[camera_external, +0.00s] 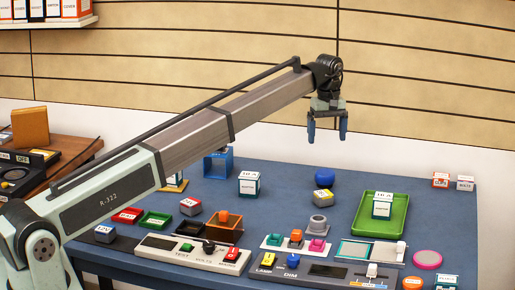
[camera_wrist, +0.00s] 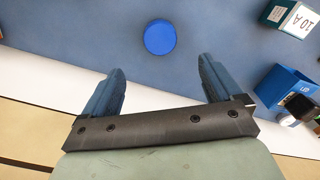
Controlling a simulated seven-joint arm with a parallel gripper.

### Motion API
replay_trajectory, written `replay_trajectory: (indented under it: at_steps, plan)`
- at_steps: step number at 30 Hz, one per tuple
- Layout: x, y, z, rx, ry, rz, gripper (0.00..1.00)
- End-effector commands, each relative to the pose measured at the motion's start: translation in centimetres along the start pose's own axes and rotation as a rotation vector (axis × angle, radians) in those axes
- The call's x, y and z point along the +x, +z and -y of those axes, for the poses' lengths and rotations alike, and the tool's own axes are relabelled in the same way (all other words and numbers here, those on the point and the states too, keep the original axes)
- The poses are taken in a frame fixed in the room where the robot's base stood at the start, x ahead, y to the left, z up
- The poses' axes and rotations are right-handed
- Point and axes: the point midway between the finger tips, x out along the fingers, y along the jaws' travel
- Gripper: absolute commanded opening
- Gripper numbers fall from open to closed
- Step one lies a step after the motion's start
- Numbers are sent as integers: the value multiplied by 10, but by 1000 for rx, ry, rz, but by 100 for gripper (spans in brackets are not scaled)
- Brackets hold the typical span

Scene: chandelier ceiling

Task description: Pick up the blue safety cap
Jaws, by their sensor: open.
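The blue safety cap (camera_external: 324,177) is a round, smooth blue piece on the blue table (camera_external: 290,190), towards its back edge. In the wrist view the cap (camera_wrist: 160,37) shows as a plain blue disc above and between the fingertips, apart from them. My gripper (camera_external: 327,138) hangs high above the table with its fingers pointing down, nearly over the cap. In the wrist view my gripper (camera_wrist: 160,77) has its two blue fingers spread wide with nothing between them.
A white-and-teal box (camera_external: 250,184) and blue open box (camera_external: 218,163) stand to the left. A green tray (camera_external: 367,226) lies to the right. Control panels and coloured pieces crowd the front.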

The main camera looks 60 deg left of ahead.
Motion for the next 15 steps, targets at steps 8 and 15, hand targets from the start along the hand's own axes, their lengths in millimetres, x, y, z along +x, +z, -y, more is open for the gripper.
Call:
replay_trajectory:
  at_steps: [8, 15]
  plan:
    - [0, 0, 0, -224, 0, 0, 93]
    - [16, 0, 0, -241, -1, 1, 93]
